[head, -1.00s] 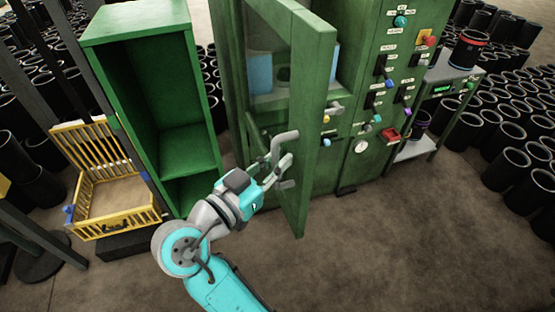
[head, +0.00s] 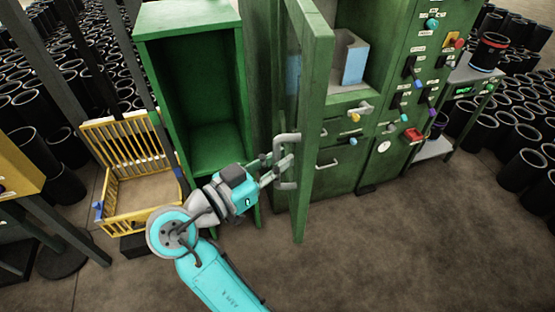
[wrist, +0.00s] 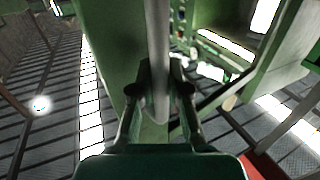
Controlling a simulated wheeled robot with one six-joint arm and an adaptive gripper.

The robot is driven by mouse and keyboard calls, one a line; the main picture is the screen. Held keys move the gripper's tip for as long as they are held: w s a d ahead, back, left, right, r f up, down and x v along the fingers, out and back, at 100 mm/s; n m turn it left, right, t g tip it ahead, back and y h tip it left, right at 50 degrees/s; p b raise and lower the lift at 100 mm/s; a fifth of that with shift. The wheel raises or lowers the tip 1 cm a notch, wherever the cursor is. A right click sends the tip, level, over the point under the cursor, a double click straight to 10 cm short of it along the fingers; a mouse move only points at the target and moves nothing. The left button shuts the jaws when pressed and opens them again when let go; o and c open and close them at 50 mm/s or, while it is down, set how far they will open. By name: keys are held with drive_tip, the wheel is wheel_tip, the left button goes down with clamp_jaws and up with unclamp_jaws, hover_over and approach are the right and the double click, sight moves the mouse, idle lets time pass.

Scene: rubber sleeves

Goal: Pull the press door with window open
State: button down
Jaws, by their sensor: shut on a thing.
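The green press door with window (head: 313,110) stands swung out from the green press (head: 350,165), seen nearly edge-on in the head view. A grey bar handle (head: 287,138) is on its left face. My gripper (head: 281,167) is shut on the handle. In the wrist view the grey handle (wrist: 158,60) runs upright between the two fingers of my gripper (wrist: 160,105), with the green door (wrist: 115,50) beside it. Inside the press opening a light blue and grey block-like part (head: 352,58) shows.
An open green cabinet (head: 190,20) stands left of the door, close to my arm. A yellow crate (head: 140,205) is further left. A control panel (head: 410,75) with knobs is at the right. Bare floor (head: 400,240) lies in front.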

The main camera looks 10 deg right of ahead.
drive_tip(key=shift+s, duration=0.1)
drive_tip(key=c, duration=1.1)
unclamp_jaws()
drive_tip(key=shift+c, duration=0.2)
drive_tip(key=shift+a, duration=0.1)
drive_tip(key=v, duration=1.2)
